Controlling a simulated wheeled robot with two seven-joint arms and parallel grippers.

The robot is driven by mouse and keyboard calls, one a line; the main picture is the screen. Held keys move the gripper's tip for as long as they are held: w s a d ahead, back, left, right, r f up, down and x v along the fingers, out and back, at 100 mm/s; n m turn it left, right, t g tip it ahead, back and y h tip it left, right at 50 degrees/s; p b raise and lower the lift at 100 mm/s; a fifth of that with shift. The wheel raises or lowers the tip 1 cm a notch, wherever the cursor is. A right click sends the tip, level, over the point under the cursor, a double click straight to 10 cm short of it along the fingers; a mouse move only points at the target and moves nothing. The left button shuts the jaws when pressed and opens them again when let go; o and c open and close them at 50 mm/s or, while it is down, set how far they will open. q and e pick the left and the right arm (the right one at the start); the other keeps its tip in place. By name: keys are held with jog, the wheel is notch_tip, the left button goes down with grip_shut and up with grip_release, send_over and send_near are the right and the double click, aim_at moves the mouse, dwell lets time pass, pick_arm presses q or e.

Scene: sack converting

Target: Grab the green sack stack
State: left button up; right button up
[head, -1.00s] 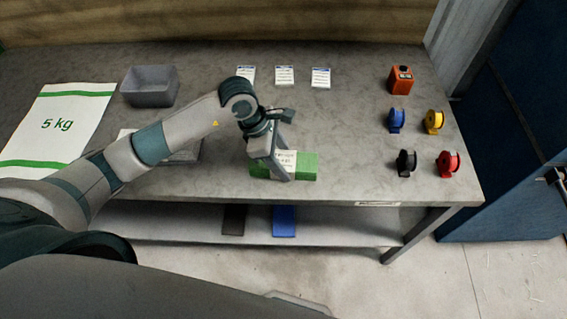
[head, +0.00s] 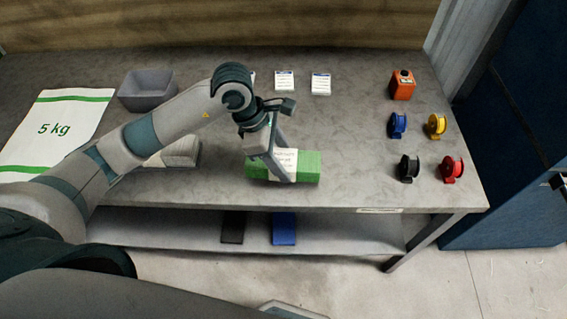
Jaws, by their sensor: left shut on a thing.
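The green sack stack (head: 308,167) is a green block with a white printed band around its middle, near the front edge of the table. My left gripper (head: 279,172) comes down over it from above and is shut on it at the band. The fingers hide part of the band. I cannot tell whether the stack is resting on the table or slightly lifted. My right gripper is not in view.
The grey table (head: 345,130) is clear right of the stack. A large 5 kg sack (head: 58,130), grey bin (head: 147,90), pale stack (head: 180,152), white cards (head: 284,80), orange device (head: 402,85) and several coloured reels (head: 437,124) stand around. A blue stack (head: 284,228) lies on the lower shelf.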

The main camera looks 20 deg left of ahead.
pick_arm(q)
jog(key=s+d+r+b, duration=0.1)
jog(key=s+d+r, duration=0.1)
jog(key=s+r, duration=0.4)
jog(key=s, duration=0.4)
jog(key=shift+d, duration=0.35)
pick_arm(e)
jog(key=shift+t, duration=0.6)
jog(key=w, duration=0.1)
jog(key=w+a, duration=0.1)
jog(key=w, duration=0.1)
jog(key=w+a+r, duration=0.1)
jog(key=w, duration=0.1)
pick_arm(q)
jog(key=shift+w, duration=0.1)
